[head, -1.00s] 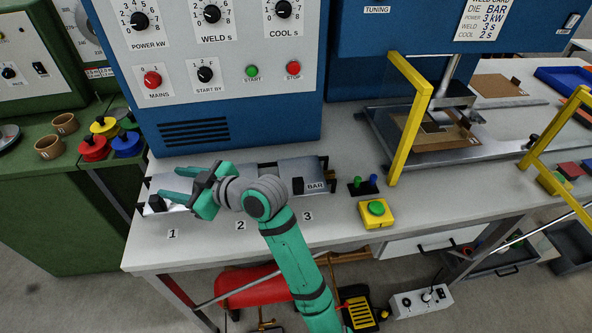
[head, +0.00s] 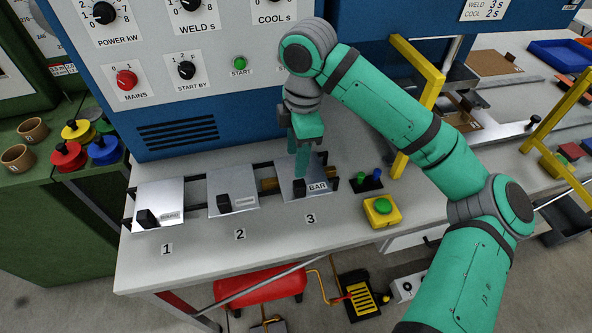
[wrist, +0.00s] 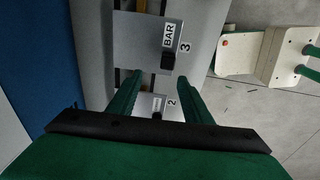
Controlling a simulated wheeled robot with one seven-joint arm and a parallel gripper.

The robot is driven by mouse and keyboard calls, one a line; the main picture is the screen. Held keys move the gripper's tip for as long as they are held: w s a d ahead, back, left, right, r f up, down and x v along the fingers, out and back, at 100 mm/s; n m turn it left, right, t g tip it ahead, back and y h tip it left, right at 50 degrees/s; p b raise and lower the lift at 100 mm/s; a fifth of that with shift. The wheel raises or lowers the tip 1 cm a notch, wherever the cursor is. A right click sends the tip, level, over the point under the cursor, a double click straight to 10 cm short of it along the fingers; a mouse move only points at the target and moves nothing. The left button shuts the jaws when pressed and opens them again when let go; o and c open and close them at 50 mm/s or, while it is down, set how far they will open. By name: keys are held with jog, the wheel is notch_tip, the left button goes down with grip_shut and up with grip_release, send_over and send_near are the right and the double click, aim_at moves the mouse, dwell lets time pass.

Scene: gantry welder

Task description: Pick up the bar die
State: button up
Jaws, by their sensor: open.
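The bar die (head: 298,188) is a grey metal plate with a black block handle and a white BAR label. It lies in the rack at position 3, the rightmost of three. In the wrist view the bar die (wrist: 141,44) is at the top, beyond the fingertips. My gripper (head: 302,172) points down over the back part of the bar die, fingers apart with nothing between them. In the wrist view my gripper (wrist: 160,80) shows two parted green fingers, with plate 2 partly visible between them. I cannot tell whether the fingertips touch the plate.
Plate 2 (head: 232,191) and plate 1 (head: 160,205) lie to the left in the rack. The blue welder cabinet (head: 190,132) stands close behind. A yellow box with a green button (head: 382,211) and small blue and green pegs stand to the right. The bench front is clear.

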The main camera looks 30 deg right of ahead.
jog(key=shift+g+h, duration=0.3)
jog(key=f, duration=0.1)
jog(key=d+f, duration=0.1)
jog(key=f, duration=0.1)
jog(key=s+d+f, duration=0.1)
jog(key=f, duration=0.1)
jog(key=shift+s, duration=0.1)
jog(key=shift+s+a+f, duration=0.1)
jog(key=shift+a+f, duration=0.05)
jog(key=shift+f, duration=1.1)
jog(key=shift+s+a+f, duration=0.1)
jog(key=shift+f, duration=1.15)
grip_shut()
